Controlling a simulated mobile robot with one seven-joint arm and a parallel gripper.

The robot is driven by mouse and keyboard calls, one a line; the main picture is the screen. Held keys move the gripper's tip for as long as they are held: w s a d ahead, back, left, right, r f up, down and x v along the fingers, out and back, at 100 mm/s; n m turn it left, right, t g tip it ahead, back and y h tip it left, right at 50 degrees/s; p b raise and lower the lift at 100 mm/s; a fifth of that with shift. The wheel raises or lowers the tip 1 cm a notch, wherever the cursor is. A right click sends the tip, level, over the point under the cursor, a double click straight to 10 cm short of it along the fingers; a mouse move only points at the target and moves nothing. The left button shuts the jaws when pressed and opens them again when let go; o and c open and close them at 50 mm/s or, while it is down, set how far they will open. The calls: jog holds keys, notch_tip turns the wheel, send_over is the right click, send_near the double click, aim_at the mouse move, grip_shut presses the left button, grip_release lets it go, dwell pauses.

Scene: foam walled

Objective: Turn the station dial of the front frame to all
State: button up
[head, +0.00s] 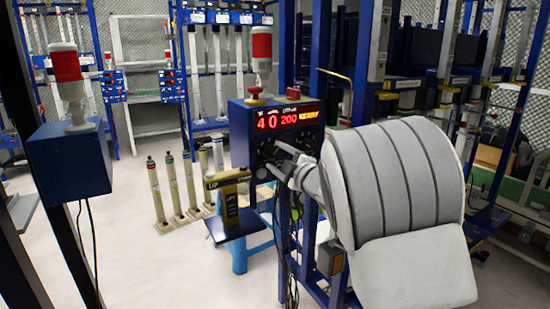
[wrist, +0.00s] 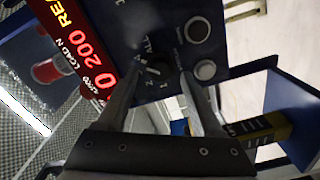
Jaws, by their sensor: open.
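The front frame's control box (head: 240,130) is blue, with a lit red display (head: 287,119) reading 40 and 200. In the wrist view, the station dial (wrist: 157,68) is a small dark knob on the panel, with an ALL label just above it and number marks around it. Its exact pointing direction is hard to make out. My gripper (wrist: 161,80) is open, with one finger on each side of the dial; I cannot tell whether they touch it. In the head view, my gripper (head: 284,166) is at the panel's lower part and hides the dial.
A round push button (wrist: 197,30) and another round control (wrist: 205,70) sit close to the right finger. A yellow-black UP block (head: 228,178) stands below left. Cables hang beneath the panel.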

jog(key=shift+x, duration=0.9)
grip_shut()
